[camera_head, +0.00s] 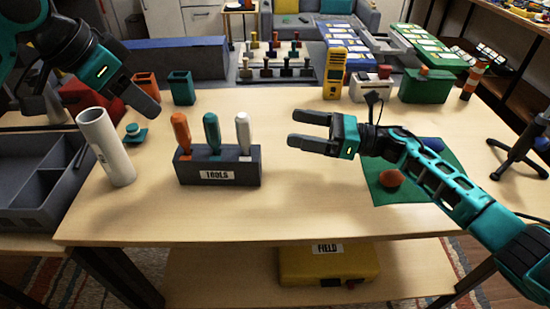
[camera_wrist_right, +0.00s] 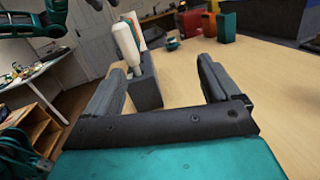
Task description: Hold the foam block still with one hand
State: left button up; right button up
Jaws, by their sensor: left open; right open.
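The dark grey foam block (camera_head: 190,174) labelled "TOOLS" stands on the table left of centre. An orange, a teal and a white-handled tool stand upright in it. My right gripper (camera_head: 296,128) is open and empty, above the table to the right of the block and apart from it. In the right wrist view, the block (camera_wrist_right: 147,93) lies ahead between the open fingers (camera_wrist_right: 161,66), nearer the left finger. My left gripper (camera_head: 142,97) is raised at the upper left, open, beyond the white tube and away from the block; its fingers partly overlap in view.
A white tube (camera_head: 105,146) stands left of the block, near a small teal piece (camera_head: 135,132). Orange (camera_head: 146,84) and teal (camera_head: 181,87) cups stand behind. The table in front of the block is clear.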

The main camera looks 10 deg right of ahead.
jog(key=s+a+g, duration=0.2)
jog(key=a, duration=0.2)
jog(key=n+g, duration=0.1)
jog(key=n, duration=0.2)
send_near(238, 160)
jog(key=w+a, duration=0.1)
jog(key=w+a+f, duration=0.1)
jog(key=shift+w+a+f, duration=0.25)
jog(key=shift+a+f, duration=0.15)
jog(key=shift+a, duration=0.2)
jog(key=a, duration=0.3)
jog(key=w+a, duration=0.1)
jog(key=a, duration=0.2)
jog(key=shift+w+a, duration=0.2)
jog(key=shift+a, duration=0.1)
